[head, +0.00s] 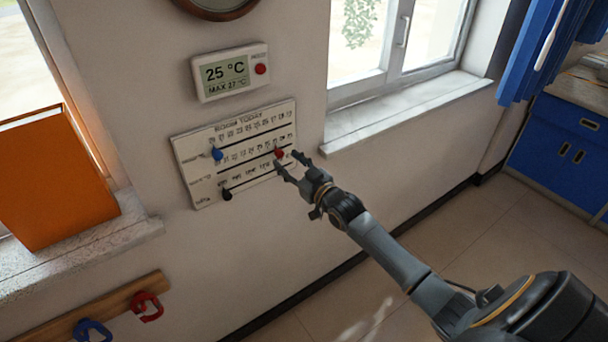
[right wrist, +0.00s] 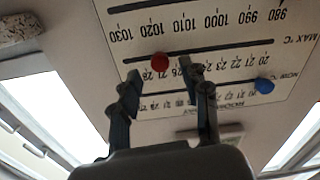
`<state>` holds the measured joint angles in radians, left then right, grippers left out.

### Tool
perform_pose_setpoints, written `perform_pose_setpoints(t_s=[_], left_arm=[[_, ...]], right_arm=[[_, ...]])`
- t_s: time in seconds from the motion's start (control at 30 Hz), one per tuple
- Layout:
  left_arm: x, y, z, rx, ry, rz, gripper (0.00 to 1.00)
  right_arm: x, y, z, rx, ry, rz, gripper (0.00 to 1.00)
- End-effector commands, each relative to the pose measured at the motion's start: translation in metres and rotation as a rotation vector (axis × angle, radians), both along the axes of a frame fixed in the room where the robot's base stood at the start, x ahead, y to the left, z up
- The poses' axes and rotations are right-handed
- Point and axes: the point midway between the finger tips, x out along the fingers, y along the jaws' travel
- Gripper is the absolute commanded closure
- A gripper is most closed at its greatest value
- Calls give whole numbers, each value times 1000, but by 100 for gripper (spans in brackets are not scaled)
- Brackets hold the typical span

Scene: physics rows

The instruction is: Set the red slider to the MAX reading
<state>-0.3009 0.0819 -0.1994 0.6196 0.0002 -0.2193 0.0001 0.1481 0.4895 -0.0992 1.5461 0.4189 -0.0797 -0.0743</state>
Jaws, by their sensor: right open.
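A white board (head: 190,183) titled "ROOM TODAY" hangs on the wall with several scale rows. The red slider (head: 279,153) sits near the right end of the middle row; it also shows in the right wrist view (right wrist: 159,62), upside-down, near the high end of the MAX °C scale. The blue slider (head: 217,154) is on the upper row, the black slider (head: 227,195) on the bottom row. The display (head: 229,73) reads 25 °C, MAX 27 °C. My right gripper (head: 289,162) is open, its fingertips on either side of the red slider; contact cannot be told. My left gripper is out of view.
A window sill (head: 400,112) juts out right of the board. An orange box (head: 45,180) stands on the left sill. Below it a wooden rail (head: 110,308) carries red and blue hooks. A blue cabinet (head: 560,145) is at far right.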

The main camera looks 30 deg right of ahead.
Motion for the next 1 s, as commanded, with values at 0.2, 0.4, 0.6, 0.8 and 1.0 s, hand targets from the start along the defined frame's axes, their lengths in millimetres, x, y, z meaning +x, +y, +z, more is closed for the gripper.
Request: perform_pose_setpoints(t_s=[0.2,0.4,0.6,0.8,1.0], left_arm=[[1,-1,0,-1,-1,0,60],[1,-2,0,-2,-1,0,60],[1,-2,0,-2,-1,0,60],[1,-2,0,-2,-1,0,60],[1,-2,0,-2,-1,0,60]], right_arm=[[-49,-3,-2,-1,4,0,54],[-78,-6,-1,-1,3,0,54],[-87,-7,0,0,1,0,54],[-87,-7,0,0,1,0,54],[-87,-7,0,0,1,0,54]])
